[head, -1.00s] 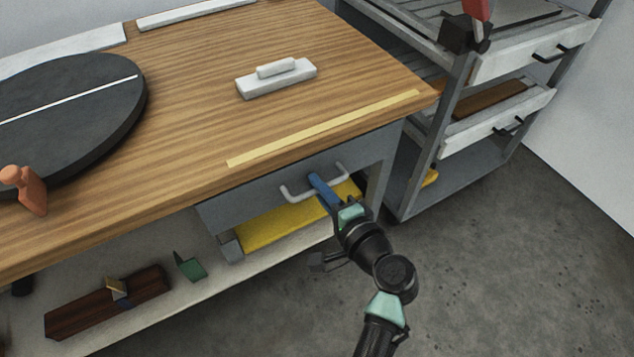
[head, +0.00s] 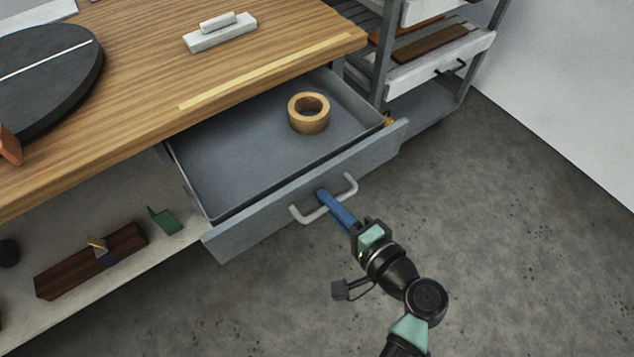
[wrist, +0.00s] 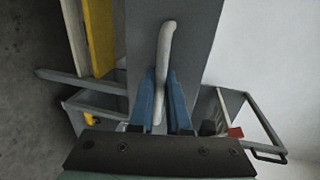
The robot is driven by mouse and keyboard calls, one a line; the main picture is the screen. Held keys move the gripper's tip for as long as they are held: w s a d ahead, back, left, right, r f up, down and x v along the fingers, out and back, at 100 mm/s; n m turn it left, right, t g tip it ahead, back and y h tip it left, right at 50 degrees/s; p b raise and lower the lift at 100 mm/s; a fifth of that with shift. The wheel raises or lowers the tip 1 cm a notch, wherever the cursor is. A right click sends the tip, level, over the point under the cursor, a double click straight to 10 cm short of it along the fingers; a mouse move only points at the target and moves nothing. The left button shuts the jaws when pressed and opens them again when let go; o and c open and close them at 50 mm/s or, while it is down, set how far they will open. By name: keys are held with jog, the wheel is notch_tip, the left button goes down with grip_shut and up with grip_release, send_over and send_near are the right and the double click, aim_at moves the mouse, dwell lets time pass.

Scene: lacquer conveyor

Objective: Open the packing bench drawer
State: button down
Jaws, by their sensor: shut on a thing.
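The packing bench drawer (head: 225,237) is pulled well out from under the wooden bench top, so its grey interior shows. A tan ring-shaped roll (head: 309,113) lies inside, towards the drawer's right back. The pale bar handle (head: 347,190) is on the drawer front. My gripper (head: 324,197) has its blue fingers shut on the middle of this handle. In the wrist view the fingers (wrist: 162,95) stand on both sides of the handle (wrist: 166,45). The exact contact is partly hidden by the fingers.
The bench top (head: 130,100) carries a black turntable (head: 45,85) and a white block with a grip (head: 220,34). A dark wooden piece (head: 90,262) and a green piece (head: 164,220) lie on the lower shelf. A rack (head: 440,70) stands at the right. The floor (head: 520,230) in front is clear.

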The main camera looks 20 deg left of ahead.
jog(key=shift+v, duration=0.8)
jog(key=shift+f, duration=0.15)
jog(key=c, duration=1.2)
grip_release()
jog(key=shift+o, duration=0.2)
jog(key=shift+d, duration=0.15)
jog(key=p+v, duration=0.2)
jog(key=v, duration=1)
jog(key=shift+s+d, duration=0.3)
